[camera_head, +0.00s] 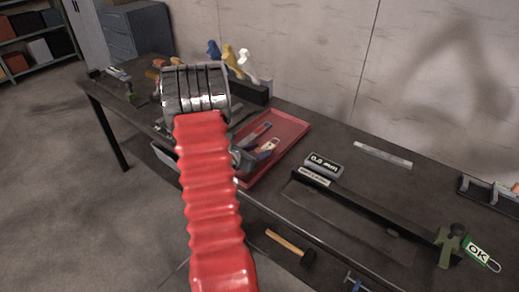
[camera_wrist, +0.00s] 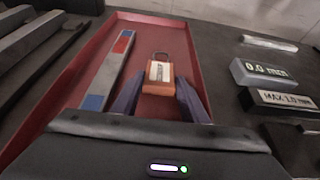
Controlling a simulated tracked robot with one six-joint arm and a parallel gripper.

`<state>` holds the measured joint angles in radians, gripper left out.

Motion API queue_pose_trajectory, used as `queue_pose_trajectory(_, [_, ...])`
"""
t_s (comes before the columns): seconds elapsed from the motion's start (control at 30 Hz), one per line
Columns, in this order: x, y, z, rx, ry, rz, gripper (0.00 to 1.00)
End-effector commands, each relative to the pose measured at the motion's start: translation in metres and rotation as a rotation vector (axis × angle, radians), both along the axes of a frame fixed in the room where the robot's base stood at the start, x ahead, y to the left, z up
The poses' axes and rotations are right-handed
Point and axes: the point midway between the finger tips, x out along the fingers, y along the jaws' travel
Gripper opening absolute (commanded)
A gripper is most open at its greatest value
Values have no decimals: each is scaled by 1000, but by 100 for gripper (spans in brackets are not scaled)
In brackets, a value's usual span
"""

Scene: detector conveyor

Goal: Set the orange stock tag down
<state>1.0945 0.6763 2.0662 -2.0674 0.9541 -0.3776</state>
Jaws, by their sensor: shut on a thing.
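The orange stock tag (camera_wrist: 158,86) has a white label and a dark loop at its far end. My gripper (camera_wrist: 160,94) is shut on it, with one dark finger on each side in the wrist view. The tag is over the red tray (camera_wrist: 199,62); I cannot tell whether it touches the tray floor.
A grey bar with red and blue ends (camera_wrist: 112,65) lies in the tray, left of the tag. A 0.0 mm block (camera_wrist: 264,72) and a MAX 1.0 mm block (camera_wrist: 280,101) stand right of the tray. A green OK tag (camera_head: 479,253) is at the bench's right.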

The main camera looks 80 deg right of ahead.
Motion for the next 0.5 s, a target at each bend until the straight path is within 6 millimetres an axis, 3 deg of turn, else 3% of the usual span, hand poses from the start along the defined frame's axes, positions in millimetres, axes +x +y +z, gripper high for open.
queue_pose_trajectory(0.03, [0, 0, -2, 0, 1, 0, 19])
queue_pose_trajectory(0.07, [0, 0, -2, 0, 0, 0, 41])
queue_pose_trajectory(0.1, [0, 0, -1, 0, 0, 0, 44])
queue_pose_trajectory(0.3, [0, 0, -1, 0, 0, 0, 58])
queue_pose_trajectory(0.5, [0, 0, -1, 0, 0, 0, 59])
